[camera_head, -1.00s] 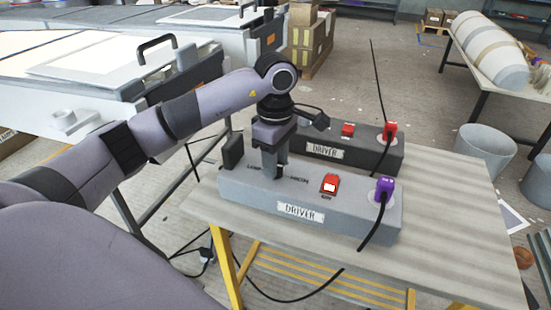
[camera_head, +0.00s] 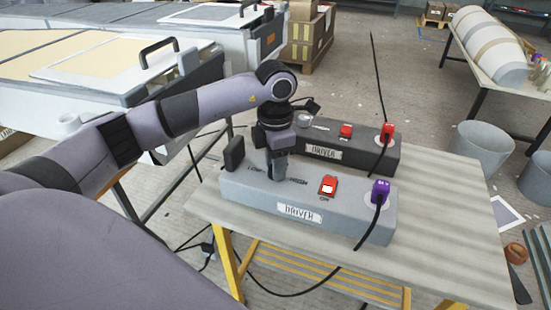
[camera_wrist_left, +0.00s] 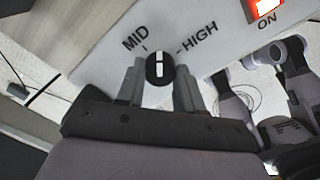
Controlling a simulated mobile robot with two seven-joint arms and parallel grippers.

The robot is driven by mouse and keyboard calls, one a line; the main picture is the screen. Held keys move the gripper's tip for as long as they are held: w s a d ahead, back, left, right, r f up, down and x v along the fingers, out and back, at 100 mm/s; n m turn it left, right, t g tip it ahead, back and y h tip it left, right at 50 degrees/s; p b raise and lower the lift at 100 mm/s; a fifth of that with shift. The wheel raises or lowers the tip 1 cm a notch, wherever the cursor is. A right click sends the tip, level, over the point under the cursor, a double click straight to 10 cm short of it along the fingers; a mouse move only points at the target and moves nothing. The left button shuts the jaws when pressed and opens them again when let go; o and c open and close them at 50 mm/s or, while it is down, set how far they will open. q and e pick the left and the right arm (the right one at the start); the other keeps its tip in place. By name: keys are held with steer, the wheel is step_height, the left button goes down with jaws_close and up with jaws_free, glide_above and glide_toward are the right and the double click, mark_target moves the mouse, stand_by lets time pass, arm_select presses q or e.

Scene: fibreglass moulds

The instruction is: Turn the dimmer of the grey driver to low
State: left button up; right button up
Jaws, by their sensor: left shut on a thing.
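The grey driver (camera_head: 240,190) is a long grey box on the near side of the bench, with a DRIVER label, a red switch (camera_head: 328,186) and a purple plug (camera_head: 380,192). My left gripper (camera_head: 277,178) points down at its left part, where LOW and HIGH are printed. In the left wrist view, the gripper (camera_wrist_left: 160,80) is shut on the round black dimmer knob (camera_wrist_left: 159,68), one finger on each side. The knob's white line runs nearly upright in that view, between the MID and HIGH marks. In the head view the gripper hides the knob. My right gripper is not in view.
A darker driver (camera_head: 350,155) with a red switch and red plug stands just behind. A black cable (camera_head: 368,225) hangs from the purple plug over the front. The bench top (camera_head: 450,215) is clear at right. Grey buckets (camera_head: 483,148) stand beyond.

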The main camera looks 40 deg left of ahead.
arm_select(q)
steer(key=n+p, duration=0.1)
steer(key=n, duration=0.4)
steer(key=shift+r+n+p, duration=0.1)
steer(key=shift+n+p, duration=0.2)
steer(key=n+p, duration=0.1)
steer(key=n, duration=0.3)
steer(key=shift+n, duration=0.3)
steer(key=n+p, duration=0.1)
steer(key=n, duration=0.1)
steer(key=shift+n, duration=0.3)
steer(key=n+p, duration=0.2)
steer(key=n, duration=0.2)
steer(key=shift+n, duration=0.3)
steer(key=n+p, duration=0.1)
steer(key=n, duration=0.1)
steer(key=shift+n+p, duration=0.35)
steer(key=shift+n, duration=0.05)
steer(key=shift+n+p, duration=0.45)
steer(key=shift+n, duration=0.35)
steer(key=shift+n+p, duration=0.75)
steer(key=shift+n, duration=0.95)
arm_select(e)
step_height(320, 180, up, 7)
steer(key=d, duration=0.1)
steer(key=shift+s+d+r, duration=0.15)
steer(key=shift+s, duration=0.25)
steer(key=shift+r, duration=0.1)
